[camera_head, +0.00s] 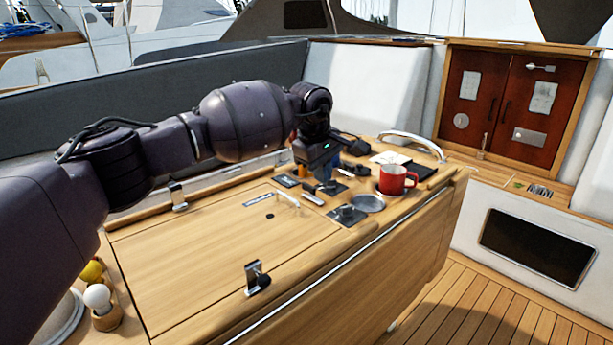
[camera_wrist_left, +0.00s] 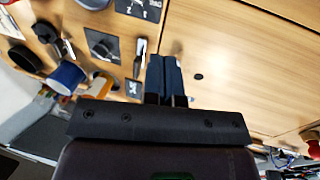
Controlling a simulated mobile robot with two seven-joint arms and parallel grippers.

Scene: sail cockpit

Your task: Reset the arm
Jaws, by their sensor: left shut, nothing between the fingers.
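My left arm reaches in from the left over the wooden cockpit table (camera_head: 220,245). Its gripper (camera_head: 326,173) points down above the small items near the table's middle. In the left wrist view the two dark blue fingers (camera_wrist_left: 165,78) are together with nothing between them. They hang over the wooden top, beside a small metal-and-black latch (camera_wrist_left: 140,52). From the head view I cannot tell the exact height above the table. My right gripper is in neither view.
A red mug (camera_head: 394,180), a grey dish (camera_head: 368,203) and black knob plates (camera_head: 346,214) stand right of the gripper. A blue spool (camera_wrist_left: 66,78) shows in the wrist view. A clamp (camera_head: 257,277) sits on the front edge. The table's left part is mostly clear.

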